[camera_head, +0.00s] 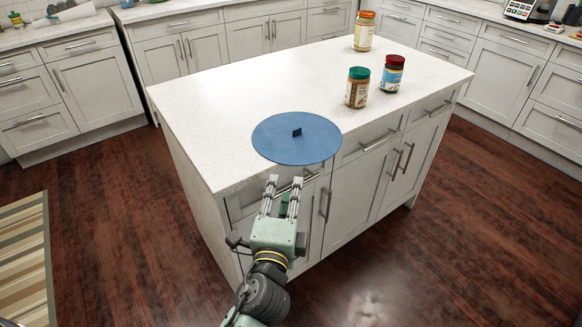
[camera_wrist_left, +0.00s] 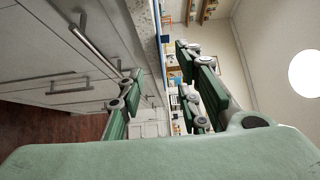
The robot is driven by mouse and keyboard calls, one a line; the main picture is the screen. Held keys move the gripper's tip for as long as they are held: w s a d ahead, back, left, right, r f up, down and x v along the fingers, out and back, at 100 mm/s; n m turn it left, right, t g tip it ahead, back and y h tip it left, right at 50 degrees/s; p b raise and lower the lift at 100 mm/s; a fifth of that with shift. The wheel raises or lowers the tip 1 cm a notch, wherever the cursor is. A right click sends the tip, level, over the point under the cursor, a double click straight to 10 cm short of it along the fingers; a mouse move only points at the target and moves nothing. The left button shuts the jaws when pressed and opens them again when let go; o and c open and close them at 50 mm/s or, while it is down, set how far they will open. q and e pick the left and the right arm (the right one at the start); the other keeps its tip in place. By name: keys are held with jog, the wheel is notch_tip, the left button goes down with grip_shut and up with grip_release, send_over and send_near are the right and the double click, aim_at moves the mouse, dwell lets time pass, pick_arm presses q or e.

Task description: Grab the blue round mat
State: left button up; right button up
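The blue round mat (camera_head: 278,141) lies flat at the near edge of the white island top, partly jutting over it. A small dark blue tab (camera_head: 297,132) stands up near its middle. My left gripper (camera_head: 283,184) is in front of the mat, below its near rim in the picture, pointing toward the island. Its two fingers are apart with nothing between them. In the left wrist view the open green fingers (camera_wrist_left: 160,92) also show a gap. I cannot make out the mat clearly there. My right gripper is not in view.
The island top (camera_head: 210,105) is clear left of the mat. A green-lidded jar (camera_head: 357,92), a red-lidded jar (camera_head: 391,77) and an orange-lidded jar (camera_head: 363,34) stand behind and to the right. Cabinet handles (camera_head: 325,205) stick out from the island's front near my gripper.

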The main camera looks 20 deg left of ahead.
aim_at(293, 157)
pick_arm(q)
jog(key=w+a, duration=0.1)
jog(key=w, duration=0.8)
jog(key=shift+a, duration=0.25)
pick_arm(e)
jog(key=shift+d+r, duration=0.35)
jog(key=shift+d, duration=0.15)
pick_arm(q)
jog(key=c, duration=0.5)
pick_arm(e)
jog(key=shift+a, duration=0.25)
pick_arm(q)
jog(key=shift+s+f, duration=0.1)
jog(key=shift+f, duration=0.05)
grip_shut()
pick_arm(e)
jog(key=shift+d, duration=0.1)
